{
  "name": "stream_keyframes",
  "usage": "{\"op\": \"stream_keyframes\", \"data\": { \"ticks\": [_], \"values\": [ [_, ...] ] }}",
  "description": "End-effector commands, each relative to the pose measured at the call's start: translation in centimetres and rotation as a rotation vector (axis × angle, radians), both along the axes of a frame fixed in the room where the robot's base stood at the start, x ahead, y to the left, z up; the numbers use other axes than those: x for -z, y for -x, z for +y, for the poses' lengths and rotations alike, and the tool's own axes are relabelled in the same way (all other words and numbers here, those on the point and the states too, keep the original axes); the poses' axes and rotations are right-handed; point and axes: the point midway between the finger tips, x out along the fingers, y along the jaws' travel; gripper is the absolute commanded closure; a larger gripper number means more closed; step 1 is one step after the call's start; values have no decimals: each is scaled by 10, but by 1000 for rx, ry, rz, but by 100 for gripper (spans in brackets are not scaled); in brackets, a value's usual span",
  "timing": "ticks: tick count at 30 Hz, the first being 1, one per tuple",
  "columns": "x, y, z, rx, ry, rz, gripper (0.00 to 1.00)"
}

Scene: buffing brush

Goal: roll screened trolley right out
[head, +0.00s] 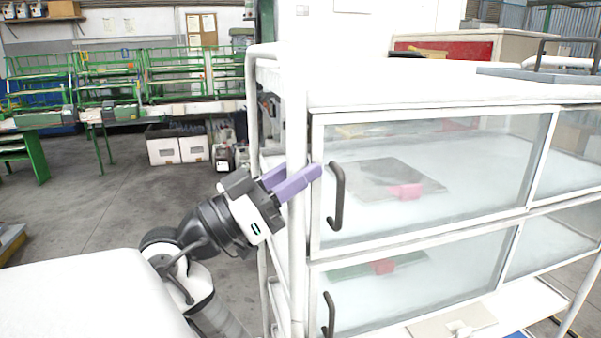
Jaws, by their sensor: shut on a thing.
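The screened trolley (312,125) is a white frame with glass-fronted compartments and dark curved handles, filling the right half of the head view. My gripper (298,182) has purple fingers and reaches in from the left to the trolley's near left corner post (296,130). It is shut on this white upright, beside the upper door. The fingers cross in front of part of the post, so the exact contact is partly hidden. The upper door handle (337,196) is just right of the fingertips, with no clear sign of contact.
Flat pieces with pink blocks (404,191) lie behind the glass. A tan panel (452,322) lies on the low shelf. Green racks (105,75) and white boxes (163,150) stand at the back left. The grey floor (95,205) at left is largely clear.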

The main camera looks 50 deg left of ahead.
Motion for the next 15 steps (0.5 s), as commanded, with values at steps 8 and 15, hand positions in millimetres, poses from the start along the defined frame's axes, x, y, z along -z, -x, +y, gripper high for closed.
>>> {"op": "stream_keyframes", "data": {
  "ticks": [8,15],
  "values": [
    [0,0,0,0,0,0,54],
    [0,0,0,-1,0,0,53]
  ]
}}
